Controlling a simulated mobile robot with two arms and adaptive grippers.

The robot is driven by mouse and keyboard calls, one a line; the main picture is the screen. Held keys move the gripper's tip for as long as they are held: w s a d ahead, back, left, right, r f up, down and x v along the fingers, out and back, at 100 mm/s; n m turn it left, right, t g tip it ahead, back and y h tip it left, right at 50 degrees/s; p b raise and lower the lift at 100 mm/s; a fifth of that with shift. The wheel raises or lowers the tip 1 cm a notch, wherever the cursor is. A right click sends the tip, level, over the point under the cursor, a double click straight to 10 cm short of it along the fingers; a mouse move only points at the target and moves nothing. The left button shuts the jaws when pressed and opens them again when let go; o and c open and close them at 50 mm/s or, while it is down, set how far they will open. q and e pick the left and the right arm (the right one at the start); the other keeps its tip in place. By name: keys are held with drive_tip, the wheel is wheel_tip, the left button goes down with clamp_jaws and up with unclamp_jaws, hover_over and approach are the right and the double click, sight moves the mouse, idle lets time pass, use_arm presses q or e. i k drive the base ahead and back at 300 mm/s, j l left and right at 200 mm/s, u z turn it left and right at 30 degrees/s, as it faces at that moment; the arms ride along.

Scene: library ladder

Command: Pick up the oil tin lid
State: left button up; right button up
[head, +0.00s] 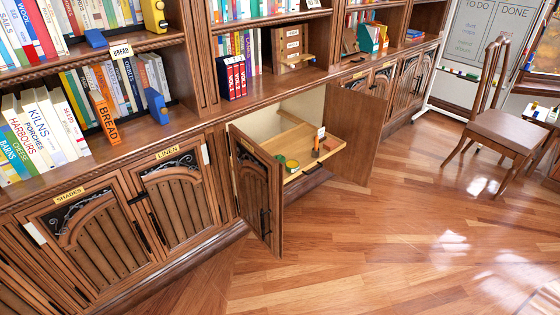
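The open cupboard (303,110) in the lower shelving shows in the head view with its two doors swung out. On its pale pull-out shelf (301,176) lies a small round green-rimmed thing (292,165), with a small darker green thing (281,159) beside it. An upright orange-brown thing (316,152) stands further right, near a small white label. These are too small to tell which, if any, is the oil tin or its lid. Neither of my grippers is in view.
The left open door (256,188) juts toward the floor; the right open door (355,130) stands beyond the shelf. Bookshelves line the wall. A wooden chair (503,132) and a whiteboard (483,38) are at right. The wooden floor (385,235) in front is clear.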

sight(281, 159)
drive_tip(key=i+l+u, duration=0.1)
drive_tip(key=i+l, duration=0.25)
drive_tip(key=i, duration=0.15)
drive_tip(key=i+l, duration=0.35)
drive_tip(key=i+j+u, duration=0.05)
drive_tip(key=i, duration=0.1)
